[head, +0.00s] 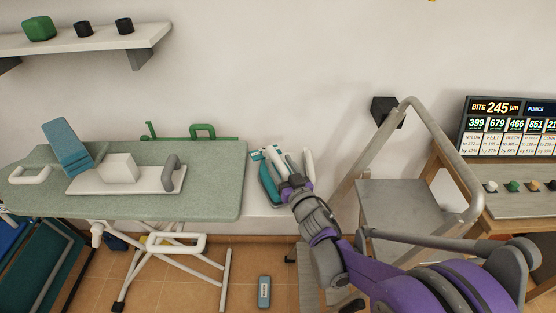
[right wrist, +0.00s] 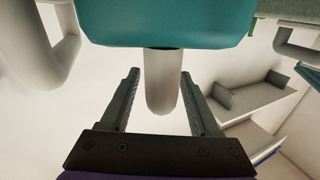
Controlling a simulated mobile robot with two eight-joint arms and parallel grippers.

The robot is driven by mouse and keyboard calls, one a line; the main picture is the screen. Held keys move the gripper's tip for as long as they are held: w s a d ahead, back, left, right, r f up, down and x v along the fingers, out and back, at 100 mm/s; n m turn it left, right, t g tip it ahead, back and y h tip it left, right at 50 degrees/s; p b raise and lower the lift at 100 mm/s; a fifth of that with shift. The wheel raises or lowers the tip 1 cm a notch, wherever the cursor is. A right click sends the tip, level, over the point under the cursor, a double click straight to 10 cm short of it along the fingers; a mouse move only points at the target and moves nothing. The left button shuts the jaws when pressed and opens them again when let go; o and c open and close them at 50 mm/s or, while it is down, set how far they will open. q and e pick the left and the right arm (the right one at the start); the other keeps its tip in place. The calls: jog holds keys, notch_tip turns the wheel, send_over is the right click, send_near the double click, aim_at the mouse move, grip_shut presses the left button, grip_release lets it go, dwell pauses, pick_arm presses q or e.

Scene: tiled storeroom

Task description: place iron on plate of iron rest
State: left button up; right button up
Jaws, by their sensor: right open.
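A teal iron-like body (head: 268,185) with white parts is beside the right end of the ironing board, partly hidden by my right gripper (head: 284,168). In the right wrist view its teal body (right wrist: 165,20) fills the top, and a white rod-like handle (right wrist: 162,85) stands between the open fingers of my right gripper (right wrist: 159,75). I cannot tell if the fingers touch it. On the ironing board (head: 215,170) lies a white plate (head: 120,186) with a white block, a grey handle and a tilted blue panel (head: 67,146), apparently the iron rest. My left gripper is not in view.
A wall shelf (head: 85,42) holds a green box and two dark items. A blue-grey object (head: 264,291) lies on the tiled floor.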

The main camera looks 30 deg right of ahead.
jog(key=shift+m+g+h, duration=0.3)
jog(key=shift+g+h, duration=0.2)
jog(key=v, duration=0.6)
jog(key=f+v, duration=0.1)
jog(key=v, duration=0.3)
jog(key=shift+s+d+p, duration=0.25)
jog(key=shift+d+p, duration=0.1)
jog(key=shift+d, duration=0.05)
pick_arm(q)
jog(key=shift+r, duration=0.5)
pick_arm(e)
jog(key=s+a+f+n+g+y, duration=0.1)
jog(key=s+a+f+g+y, duration=0.1)
jog(key=s+a+f+g, duration=0.3)
jog(key=s+a+f+n+g+y, duration=0.1)
jog(key=s+a+f+n+g, duration=0.1)
jog(key=s+a+f+g, duration=0.4)
jog(key=s+a+g, duration=0.1)
jog(key=s+a, duration=0.2)
jog(key=s, duration=0.3)
jog(key=shift+y, duration=0.4)
jog(key=shift+s+f, duration=0.1)
jog(key=shift+s, duration=0.05)
